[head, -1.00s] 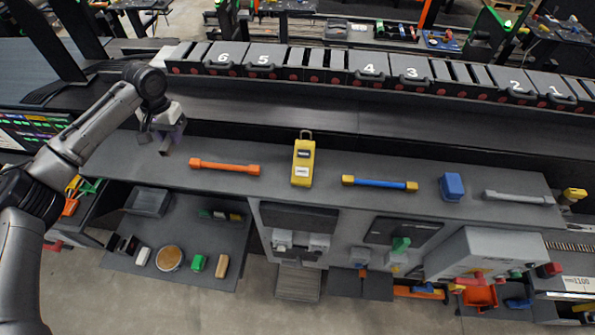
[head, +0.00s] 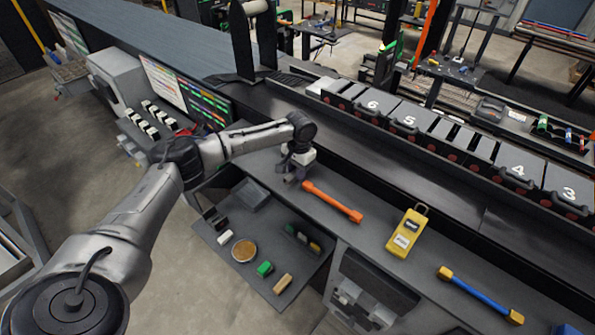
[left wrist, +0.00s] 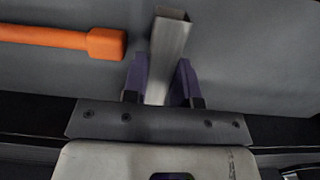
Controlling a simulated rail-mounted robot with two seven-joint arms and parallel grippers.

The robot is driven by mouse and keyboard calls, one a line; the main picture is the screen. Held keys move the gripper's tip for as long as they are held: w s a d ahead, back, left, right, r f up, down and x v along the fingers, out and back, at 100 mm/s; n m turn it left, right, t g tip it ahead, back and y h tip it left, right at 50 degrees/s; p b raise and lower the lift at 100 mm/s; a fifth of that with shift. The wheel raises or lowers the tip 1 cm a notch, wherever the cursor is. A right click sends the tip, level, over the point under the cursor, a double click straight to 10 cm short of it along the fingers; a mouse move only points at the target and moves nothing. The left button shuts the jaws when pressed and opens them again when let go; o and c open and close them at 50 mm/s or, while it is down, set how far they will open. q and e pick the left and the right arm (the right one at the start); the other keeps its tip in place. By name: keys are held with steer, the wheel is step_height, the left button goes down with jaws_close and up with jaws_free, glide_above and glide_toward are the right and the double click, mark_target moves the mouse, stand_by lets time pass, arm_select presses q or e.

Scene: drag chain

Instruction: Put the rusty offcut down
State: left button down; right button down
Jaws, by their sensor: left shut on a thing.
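My left gripper (head: 293,176) is over the left end of the grey workbench shelf (head: 372,205), just left of the orange bar tool (head: 332,201). In the left wrist view, its purple fingers (left wrist: 162,84) are shut on the offcut (left wrist: 170,42), a short square hollow metal tube. It looks grey there, and I cannot make out rust. The tube points away from the gripper with its open end over the grey surface, beside the orange tool's end (left wrist: 104,43). I cannot tell whether the tube touches the surface. My right gripper is not in view.
A yellow tester (head: 407,232) and a blue bar with yellow ends (head: 480,295) lie further right. A lower tray (head: 215,240) holds a round brown-topped dish (head: 244,251) and several small blocks. Numbered cases (head: 411,120) line the rear.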

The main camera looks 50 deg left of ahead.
arm_select(q)
steer(key=shift+f, duration=0.7)
steer(key=c, duration=1.2)
jaws_free()
steer(key=shift+f, duration=0.1)
steer(key=r+b, duration=0.1)
steer(key=r, duration=0.2)
steer(key=r+b, duration=0.1)
steer(key=r, duration=0.3)
steer(key=w+r, duration=0.1)
steer(key=r, duration=0.2)
steer(key=shift+a+r+b, duration=0.1)
steer(key=shift+r+b, duration=0.3)
steer(key=shift+o, duration=0.5)
steer(key=shift+r, duration=0.35)
steer(key=shift+o, duration=1.4)
steer(key=shift+r, duration=0.35)
